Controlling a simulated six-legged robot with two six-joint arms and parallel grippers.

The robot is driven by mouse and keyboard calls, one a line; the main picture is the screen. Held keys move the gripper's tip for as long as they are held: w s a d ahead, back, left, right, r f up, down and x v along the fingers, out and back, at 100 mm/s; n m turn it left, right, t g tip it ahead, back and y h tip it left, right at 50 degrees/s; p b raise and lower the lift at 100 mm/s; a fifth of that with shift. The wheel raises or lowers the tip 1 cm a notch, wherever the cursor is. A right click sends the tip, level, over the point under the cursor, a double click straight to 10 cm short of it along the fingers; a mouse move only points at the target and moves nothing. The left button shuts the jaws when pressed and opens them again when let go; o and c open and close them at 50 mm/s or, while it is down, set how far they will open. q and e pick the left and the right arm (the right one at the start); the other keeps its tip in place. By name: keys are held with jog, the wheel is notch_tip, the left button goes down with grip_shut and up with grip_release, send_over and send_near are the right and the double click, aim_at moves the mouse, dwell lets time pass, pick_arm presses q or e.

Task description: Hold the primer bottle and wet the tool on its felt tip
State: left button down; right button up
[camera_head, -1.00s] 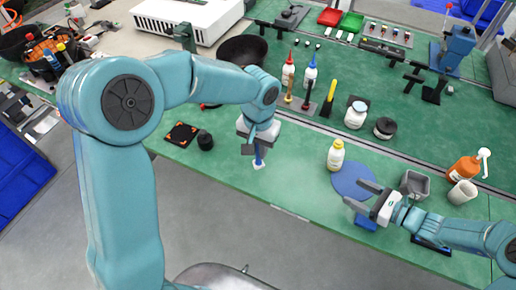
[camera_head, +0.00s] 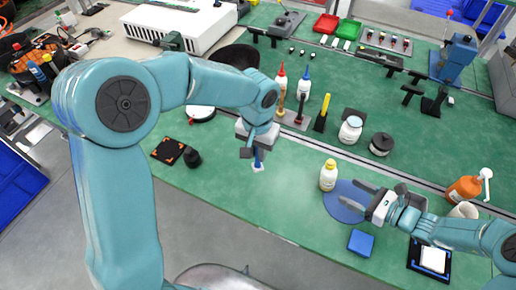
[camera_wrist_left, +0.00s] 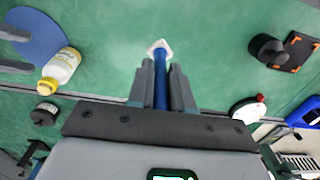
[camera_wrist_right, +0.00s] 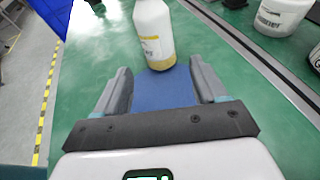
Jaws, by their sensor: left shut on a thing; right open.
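The likely primer bottle, white with a yellow cap (camera_head: 328,176), stands upright at the left edge of a round blue mat (camera_head: 342,208). It also shows in the left wrist view (camera_wrist_left: 60,70) and, with its top cut off, in the right wrist view (camera_wrist_right: 153,35). My right gripper (camera_head: 360,198) is open and empty over the mat, its fingers pointing toward the bottle but apart from it. My left gripper (camera_wrist_left: 160,88) is shut on a blue tool (camera_wrist_left: 160,85) with a whitish tip, held left of the bottle. No felt tip can be made out.
A blue block (camera_head: 361,243) and a dark tray with a white pad (camera_head: 433,260) lie near the front edge. A white jar (camera_head: 350,130), a dark round container (camera_head: 381,144) and an orange bottle (camera_head: 463,189) stand around.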

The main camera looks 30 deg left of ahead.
aim_at(334, 184)
pick_arm(q)
notch_tip(334, 184, down, 3)
jog(key=b, duration=0.3)
jog(key=shift+s+f, duration=0.1)
jog(key=shift+s, duration=0.05)
pick_arm(e)
jog(key=x, duration=0.7)
jog(key=shift+a+f, duration=0.25)
jog(key=shift+a, duration=0.05)
pick_arm(q)
jog(key=shift+f, duration=0.2)
pick_arm(e)
jog(key=shift+w+a, duration=0.15)
jog(key=shift+a, duration=0.3)
jog(key=c, duration=0.6)
jog(key=shift+c, duration=0.2)
